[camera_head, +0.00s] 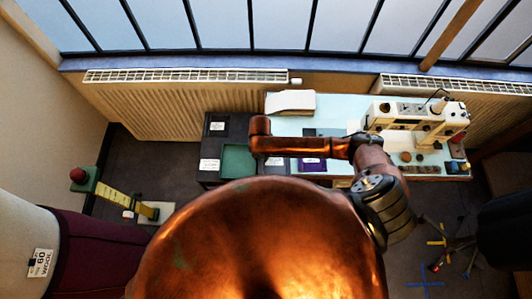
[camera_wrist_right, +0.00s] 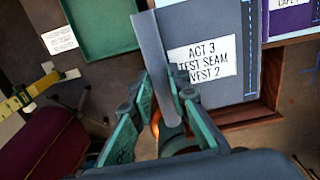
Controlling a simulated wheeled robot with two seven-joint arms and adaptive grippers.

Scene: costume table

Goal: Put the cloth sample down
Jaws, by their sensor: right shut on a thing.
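My right gripper (camera_wrist_right: 165,88) shows in the wrist view with its green fingers closed on a thin grey strip (camera_wrist_right: 152,45), seen nearly edge-on. To its right lies a flat grey cloth sample (camera_wrist_right: 222,30) with a white label reading "ACT 3 TEST SEAM VEST 2" and a dashed blue seam. I cannot tell whether the strip is part of that sample or separate. A green tray (camera_wrist_right: 105,25) lies to the left; it also shows in the head view (camera_head: 238,160). In the head view my arm hides the right fingers. My left gripper is not in view.
A purple labelled piece (camera_head: 312,164) lies right of the grey sample. A sewing machine (camera_head: 415,118) stands on the pale blue table (camera_head: 340,103), with a white stack (camera_head: 291,101) at its back left. A stand with a yellow strip (camera_head: 115,197) is on the left.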

